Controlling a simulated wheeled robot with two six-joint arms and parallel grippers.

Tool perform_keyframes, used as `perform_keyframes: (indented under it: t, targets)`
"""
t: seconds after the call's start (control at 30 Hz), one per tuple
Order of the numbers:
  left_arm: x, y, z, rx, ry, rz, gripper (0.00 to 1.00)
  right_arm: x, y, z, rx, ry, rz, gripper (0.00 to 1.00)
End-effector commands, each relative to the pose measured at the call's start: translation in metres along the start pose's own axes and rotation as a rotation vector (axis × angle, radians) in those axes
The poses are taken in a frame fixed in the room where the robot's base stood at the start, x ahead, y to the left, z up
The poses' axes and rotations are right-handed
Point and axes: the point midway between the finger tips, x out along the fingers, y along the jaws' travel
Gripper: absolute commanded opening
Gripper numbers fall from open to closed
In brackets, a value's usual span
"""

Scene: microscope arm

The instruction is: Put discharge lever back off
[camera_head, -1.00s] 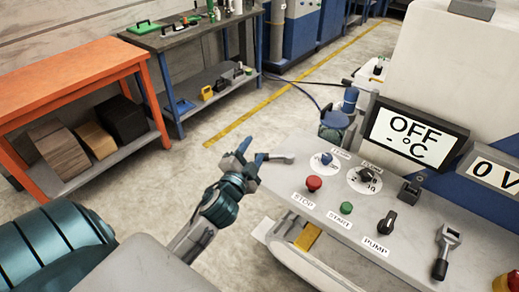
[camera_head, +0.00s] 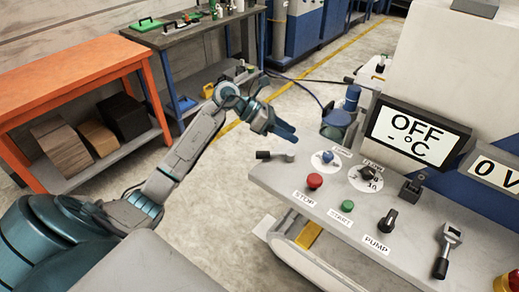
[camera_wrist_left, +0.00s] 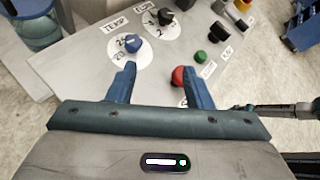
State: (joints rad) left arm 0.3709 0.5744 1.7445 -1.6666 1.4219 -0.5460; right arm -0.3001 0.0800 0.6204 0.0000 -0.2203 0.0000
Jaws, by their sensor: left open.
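A lever with a dark handle (camera_head: 263,155) and a grey metal end (camera_head: 289,157) sits at the left edge of the control panel (camera_head: 405,225). Its handle points left, roughly flat, beyond the panel edge. No label on it can be read. My left gripper (camera_head: 288,131) is above and behind this lever, apart from it. Its blue fingers are open and empty in the left wrist view (camera_wrist_left: 160,82), pointing toward the panel. A second lever (camera_head: 446,250) with a black handle lies at the panel's right. My right gripper is not in view.
The panel carries a red stop button (camera_head: 315,181), a green start button (camera_head: 347,206), a black pump knob (camera_head: 387,221), a blue knob (camera_head: 327,157) and a black flow knob (camera_head: 366,172). An orange table (camera_head: 75,70) stands left.

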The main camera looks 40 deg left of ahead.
Motion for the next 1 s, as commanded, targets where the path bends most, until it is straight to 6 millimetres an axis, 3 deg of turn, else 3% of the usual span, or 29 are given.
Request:
perform_keyframes:
  t: [0.1, 0.2, 0.3, 0.43, 0.67, 1.0]
  targets:
    - [-0.035, 0.028, -0.023, 0.048, 0.261, 0.044, 0.46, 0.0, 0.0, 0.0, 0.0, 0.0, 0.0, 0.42]
    - [-0.065, 0.042, -0.039, 0.051, 0.436, 0.065, 0.46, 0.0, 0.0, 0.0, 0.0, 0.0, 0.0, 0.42]
    - [-0.088, 0.05, -0.049, 0.04, 0.554, 0.073, 0.46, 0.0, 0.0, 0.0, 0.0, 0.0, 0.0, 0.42]
    - [-0.103, 0.053, -0.055, 0.026, 0.627, 0.075, 0.46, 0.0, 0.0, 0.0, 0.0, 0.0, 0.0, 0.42]
    - [-0.084, 0.055, -0.072, 0.023, 0.638, 0.071, 0.46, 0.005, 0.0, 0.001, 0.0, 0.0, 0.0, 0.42]
    - [-0.036, 0.058, -0.105, 0.022, 0.635, 0.071, 0.46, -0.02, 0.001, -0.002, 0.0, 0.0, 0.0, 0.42]
